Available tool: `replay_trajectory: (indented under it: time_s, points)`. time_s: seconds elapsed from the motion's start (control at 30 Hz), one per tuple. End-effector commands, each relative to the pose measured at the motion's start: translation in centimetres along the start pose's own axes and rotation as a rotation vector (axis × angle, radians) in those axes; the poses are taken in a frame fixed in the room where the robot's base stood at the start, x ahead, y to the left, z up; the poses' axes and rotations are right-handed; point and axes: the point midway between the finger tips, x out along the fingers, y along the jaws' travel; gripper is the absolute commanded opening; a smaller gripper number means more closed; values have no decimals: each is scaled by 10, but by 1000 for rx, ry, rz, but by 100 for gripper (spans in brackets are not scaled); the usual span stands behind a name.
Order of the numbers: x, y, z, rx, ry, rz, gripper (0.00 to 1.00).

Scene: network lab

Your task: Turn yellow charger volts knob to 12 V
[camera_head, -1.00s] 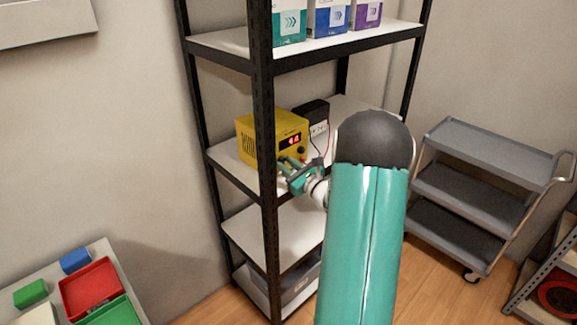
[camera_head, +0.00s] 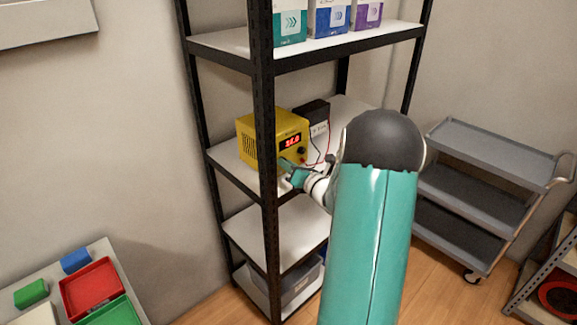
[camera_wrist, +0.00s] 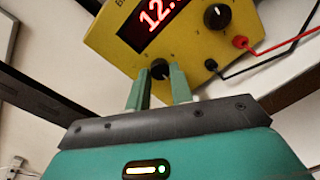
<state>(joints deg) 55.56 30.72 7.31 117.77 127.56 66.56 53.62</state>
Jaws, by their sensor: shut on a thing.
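The yellow charger (camera_head: 259,139) stands on the middle shelf. Its red display (camera_wrist: 155,20) begins with "12" in the wrist view, where the last digits are cut off at the frame's top. My gripper (camera_wrist: 159,80) is shut on a black knob (camera_wrist: 160,67) low on the charger's front, one green finger on each side. In the head view my gripper (camera_head: 289,168) is at the lower front of the charger and hides this knob. A second, larger black knob (camera_wrist: 217,17) sits right of the display, clear of my fingers.
Red and black leads (camera_wrist: 265,57) plug in right of the gripped knob. A black battery box (camera_head: 316,118) stands beside the charger. The black shelf post (camera_head: 263,150) rises in front of the charger. A grey cart (camera_head: 480,145) is at right.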

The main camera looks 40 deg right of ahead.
Motion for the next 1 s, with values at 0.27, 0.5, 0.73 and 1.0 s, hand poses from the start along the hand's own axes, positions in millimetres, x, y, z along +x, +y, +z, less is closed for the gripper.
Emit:
replay_trajectory:
  time_s: [0.27, 0.5, 0.73, 1.0]
  points:
    - [-1, -1, 0, 32, 3, -4, 0]
    - [-1, -1, 0, 32, 3, -4, 0]
    - [-1, -1, 0, 31, 3, -3, 44]
    - [-3, 0, 0, 31, 2, -3, 44]
